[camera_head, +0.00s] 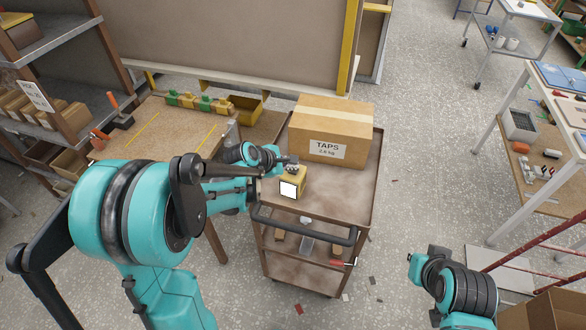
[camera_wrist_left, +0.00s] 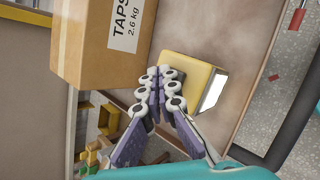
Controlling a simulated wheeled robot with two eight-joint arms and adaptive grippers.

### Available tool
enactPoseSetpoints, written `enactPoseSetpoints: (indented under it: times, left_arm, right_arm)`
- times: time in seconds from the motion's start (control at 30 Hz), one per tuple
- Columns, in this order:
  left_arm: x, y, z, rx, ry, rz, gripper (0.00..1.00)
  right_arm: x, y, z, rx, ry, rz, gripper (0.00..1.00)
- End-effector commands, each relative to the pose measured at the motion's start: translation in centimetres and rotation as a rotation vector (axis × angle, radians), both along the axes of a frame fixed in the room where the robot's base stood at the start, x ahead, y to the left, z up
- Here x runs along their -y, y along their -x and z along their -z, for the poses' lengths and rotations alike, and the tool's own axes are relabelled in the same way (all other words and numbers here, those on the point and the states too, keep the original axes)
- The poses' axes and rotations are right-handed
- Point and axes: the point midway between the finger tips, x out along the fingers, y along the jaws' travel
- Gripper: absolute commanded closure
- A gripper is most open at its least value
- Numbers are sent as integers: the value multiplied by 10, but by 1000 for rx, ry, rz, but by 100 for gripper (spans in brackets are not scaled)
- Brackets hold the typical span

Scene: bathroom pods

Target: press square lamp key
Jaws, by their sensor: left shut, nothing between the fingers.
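The square lamp (camera_head: 299,180) is a small yellow box with a bright white square face, standing on the brown cart top (camera_head: 347,178). In the left wrist view the lamp (camera_wrist_left: 191,75) has its white face to the right. My left gripper (camera_head: 290,164) is shut and empty, with its tips at the lamp's top. In the wrist view the gripper (camera_wrist_left: 166,77) has its fingertips together over the near-left edge of the lamp's top. I cannot tell whether they touch it. No separate key shows; the fingers cover part of the top. My right gripper is out of view.
A cardboard box (camera_head: 340,115) marked TAPS stands behind the lamp, close to the gripper. The cart's dark handle (camera_head: 305,232) runs along its front. A wooden table (camera_head: 165,128) stands to the left. The cart top right of the lamp is clear.

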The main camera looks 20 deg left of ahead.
Motion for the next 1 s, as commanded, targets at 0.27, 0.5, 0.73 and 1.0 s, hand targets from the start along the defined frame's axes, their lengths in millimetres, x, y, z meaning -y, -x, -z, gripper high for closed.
enactPoseSetpoints:
  times: [0.27, 0.5, 0.73, 1.0]
  left_arm:
    - [0, 0, 4, 0, 0, 0, 100]
    - [0, 0, 0, 0, 0, 0, 100]
    - [0, 0, -11, 0, 0, 0, 100]
    - [0, 0, -10, 0, 0, 0, 100]
  right_arm:
    - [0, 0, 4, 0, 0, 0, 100]
    - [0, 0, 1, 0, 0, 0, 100]
    - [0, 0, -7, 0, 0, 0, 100]
    - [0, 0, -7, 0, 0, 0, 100]
